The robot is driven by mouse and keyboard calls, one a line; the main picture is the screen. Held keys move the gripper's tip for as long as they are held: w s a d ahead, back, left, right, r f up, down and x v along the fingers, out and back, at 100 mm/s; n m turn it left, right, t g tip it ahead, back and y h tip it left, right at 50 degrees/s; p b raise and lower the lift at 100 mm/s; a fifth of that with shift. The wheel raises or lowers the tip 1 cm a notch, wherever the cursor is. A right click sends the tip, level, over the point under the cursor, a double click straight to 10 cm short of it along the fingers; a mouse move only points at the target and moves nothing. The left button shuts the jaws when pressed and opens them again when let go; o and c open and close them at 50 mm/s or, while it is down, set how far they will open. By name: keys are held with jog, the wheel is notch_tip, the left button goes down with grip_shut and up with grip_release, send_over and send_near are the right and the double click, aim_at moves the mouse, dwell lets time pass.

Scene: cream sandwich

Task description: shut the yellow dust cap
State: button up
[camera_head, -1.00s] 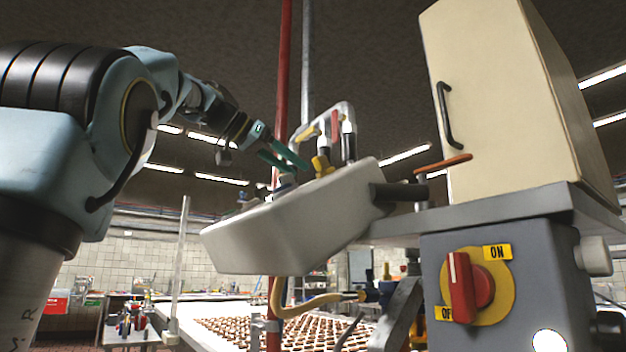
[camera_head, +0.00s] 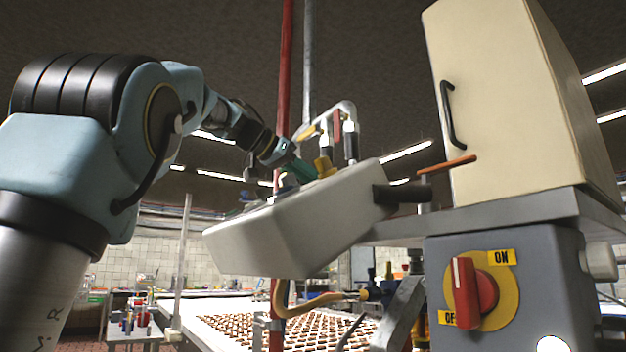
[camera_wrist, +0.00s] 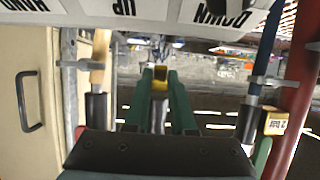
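The yellow dust cap (camera_head: 323,167) sticks up from the top of the tilted pale control box. In the wrist view, a yellow piece (camera_wrist: 160,74), apparently the cap, shows between the tips of my green fingers. My gripper (camera_head: 304,172) is at the cap's left side in the head view. In the wrist view my gripper (camera_wrist: 160,80) has its two fingers apart, one on each side of the yellow piece. A narrow gap seems to remain. I cannot tell if either finger touches it. The cap's lower part is hidden.
The pale box (camera_head: 290,232) carries black-bodied connectors (camera_head: 350,142) and a bent pipe close by the cap. A red pole (camera_head: 284,75) rises behind. A beige cabinet (camera_head: 500,110) and red switch (camera_head: 466,290) stand right. A labelled panel (camera_wrist: 140,10) shows in the wrist view.

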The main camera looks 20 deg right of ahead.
grip_shut()
jog(key=shift+r, duration=0.1)
dwell(0.9)
